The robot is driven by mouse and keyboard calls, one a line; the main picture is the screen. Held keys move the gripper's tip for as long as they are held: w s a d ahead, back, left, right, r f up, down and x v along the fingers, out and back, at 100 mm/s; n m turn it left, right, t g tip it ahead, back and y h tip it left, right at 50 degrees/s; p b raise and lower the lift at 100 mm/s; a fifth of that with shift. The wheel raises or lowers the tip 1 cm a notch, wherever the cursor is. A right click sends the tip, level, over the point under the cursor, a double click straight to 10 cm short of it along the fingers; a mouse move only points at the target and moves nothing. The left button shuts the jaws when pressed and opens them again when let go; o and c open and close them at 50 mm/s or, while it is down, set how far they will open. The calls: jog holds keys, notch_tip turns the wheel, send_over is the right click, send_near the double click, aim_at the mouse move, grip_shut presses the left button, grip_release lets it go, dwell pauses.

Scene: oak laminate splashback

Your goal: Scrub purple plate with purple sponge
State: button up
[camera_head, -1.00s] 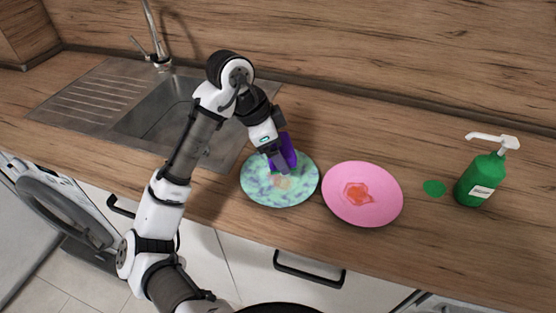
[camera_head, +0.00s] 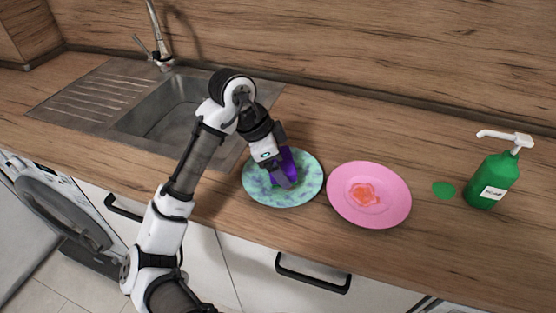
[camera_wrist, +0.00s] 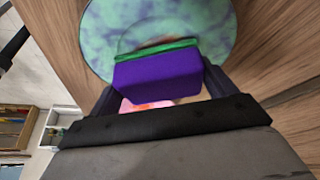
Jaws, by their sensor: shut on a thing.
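My gripper (camera_head: 284,174) is shut on a purple sponge (camera_head: 289,163) with a green layer on one face. The sponge (camera_wrist: 157,78) also shows between the fingers in the wrist view. It is at a mottled teal and purple plate (camera_head: 260,186), which also shows in the wrist view (camera_wrist: 108,35). I cannot tell for sure whether the sponge touches the plate. A brownish mark on this plate (camera_wrist: 165,40) shows just beyond the green layer. To the right lies a pink plate (camera_head: 393,203) with an orange-red stain (camera_head: 366,195). No all-purple plate shows.
A green soap bottle (camera_head: 493,180) with a white pump stands on the right, beside a green spot (camera_head: 443,189) on the wooden counter (camera_head: 400,140). A sink (camera_head: 170,110) with a tap (camera_head: 158,45) is at the left. The splashback rises behind.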

jog(key=shift+f+b, duration=0.5)
jog(key=shift+f, duration=0.25)
jog(key=shift+a, duration=0.2)
jog(key=shift+s+a, duration=0.15)
jog(key=shift+a, duration=0.2)
jog(key=shift+p, duration=0.45)
dwell(0.8)
jog(key=shift+d, duration=0.15)
jog(key=shift+w+d+r+p, duration=0.1)
jog(key=shift+w+d+p, duration=0.05)
jog(key=shift+d, duration=0.3)
jog(key=shift+w+d+p, duration=0.1)
jog(key=shift+d+p, duration=0.05)
jog(key=shift+d, duration=0.3)
jog(key=shift+s+a, duration=0.25)
jog(key=shift+a, duration=0.8)
jog(key=shift+d, duration=0.15)
